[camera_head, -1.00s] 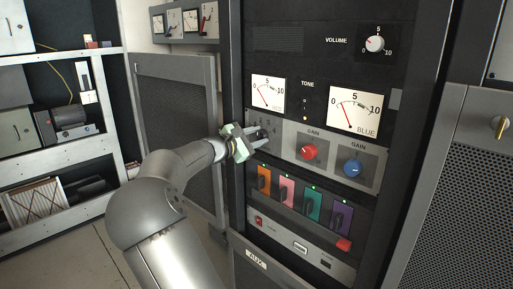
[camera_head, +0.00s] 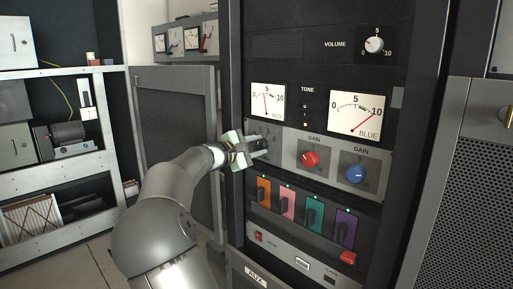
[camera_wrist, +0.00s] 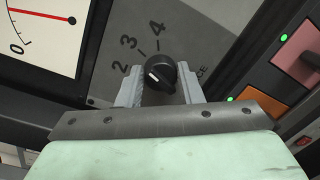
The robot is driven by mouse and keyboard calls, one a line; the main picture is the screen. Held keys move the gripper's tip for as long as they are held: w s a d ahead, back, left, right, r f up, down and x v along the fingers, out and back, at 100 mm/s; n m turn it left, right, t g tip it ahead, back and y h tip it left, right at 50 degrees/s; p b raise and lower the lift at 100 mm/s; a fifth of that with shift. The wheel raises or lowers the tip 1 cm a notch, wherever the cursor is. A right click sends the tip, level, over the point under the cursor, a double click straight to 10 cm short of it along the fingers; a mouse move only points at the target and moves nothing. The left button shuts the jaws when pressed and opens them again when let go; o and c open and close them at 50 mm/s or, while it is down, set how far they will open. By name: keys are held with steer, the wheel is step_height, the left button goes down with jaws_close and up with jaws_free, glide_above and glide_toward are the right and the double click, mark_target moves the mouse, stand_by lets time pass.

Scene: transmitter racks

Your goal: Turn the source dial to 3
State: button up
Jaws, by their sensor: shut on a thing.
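The source dial is a round black knob (camera_wrist: 161,77) with a white pointer mark, seen in the wrist view on a grey panel. The numbers 2, 3 and 4 show around it. The white mark faces left, toward the 2. A label ending in "CE" is partly hidden at its right. My gripper (camera_wrist: 162,88) has one finger on each side of the knob and is shut on it. In the head view my gripper (camera_head: 262,145) is at the left end of the grey gain panel and hides the dial.
A red gain knob (camera_head: 310,160) and a blue gain knob (camera_head: 355,174) sit right of my gripper. Coloured switch modules (camera_head: 288,201) are below. Two meters (camera_head: 268,102) (camera_head: 357,113) are above. The rack's left post (camera_head: 231,100) stands close to my wrist.

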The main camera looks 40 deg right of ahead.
steer(key=o, duration=1)
steer(key=shift+a, duration=0.15)
steer(key=a, duration=0.5)
steer(key=s+a+b, duration=0.1)
steer(key=a, duration=0.5)
steer(key=a+b, duration=0.1)
steer(key=a, duration=0.5)
steer(key=shift+s+r, duration=0.25)
steer(key=shift+r, duration=0.1)
